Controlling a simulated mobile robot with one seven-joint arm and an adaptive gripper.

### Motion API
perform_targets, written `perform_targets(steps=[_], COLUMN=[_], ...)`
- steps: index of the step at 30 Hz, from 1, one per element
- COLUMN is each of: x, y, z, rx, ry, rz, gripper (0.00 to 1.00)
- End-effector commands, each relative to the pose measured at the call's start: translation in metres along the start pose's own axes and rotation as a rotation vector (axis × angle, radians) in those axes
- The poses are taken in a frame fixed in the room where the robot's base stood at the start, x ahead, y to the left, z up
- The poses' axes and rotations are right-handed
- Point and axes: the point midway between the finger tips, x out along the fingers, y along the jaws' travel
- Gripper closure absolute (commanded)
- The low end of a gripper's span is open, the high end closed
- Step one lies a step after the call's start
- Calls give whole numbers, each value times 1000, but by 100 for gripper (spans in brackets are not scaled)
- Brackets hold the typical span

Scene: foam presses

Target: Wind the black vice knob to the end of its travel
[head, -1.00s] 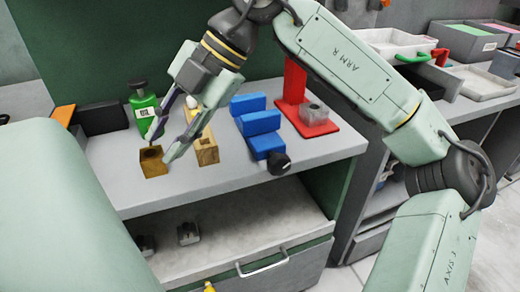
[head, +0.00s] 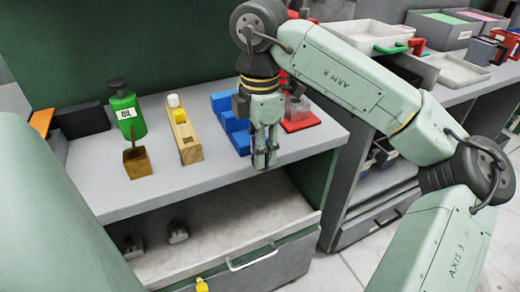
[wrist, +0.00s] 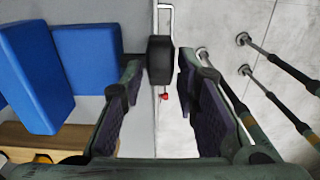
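The blue vice (head: 228,118) sits near the bench's front edge in the head view, partly behind my gripper (head: 265,158), which points down there. The black vice knob is hidden behind my gripper in the head view. In the wrist view, the black knob (wrist: 160,60) shows in the gap between the fingertips of my gripper (wrist: 158,72), and the blue vice blocks (wrist: 65,75) are at left. My gripper is open, with visible space between each finger and the knob; I cannot tell how far below the tips the knob lies.
A wooden block (head: 186,142) with a white-capped top, a brown box (head: 137,163) and a green oil bottle (head: 128,115) stand left of the vice. An open drawer (head: 215,228) juts out below.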

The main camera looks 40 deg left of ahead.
Motion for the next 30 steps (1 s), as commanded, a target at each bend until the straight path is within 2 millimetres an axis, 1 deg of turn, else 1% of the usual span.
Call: perform_targets(steps=[1,4,12,25,30], x=[4,10,11,11,11], y=[0,0,0,0,0], z=[0,0,0,0,0], rx=[-1,-1,-1,-1,-2], ry=[2,1,0,0,1], rz=[-1,0,0,0,0], gripper=[72,72,72,100,100])
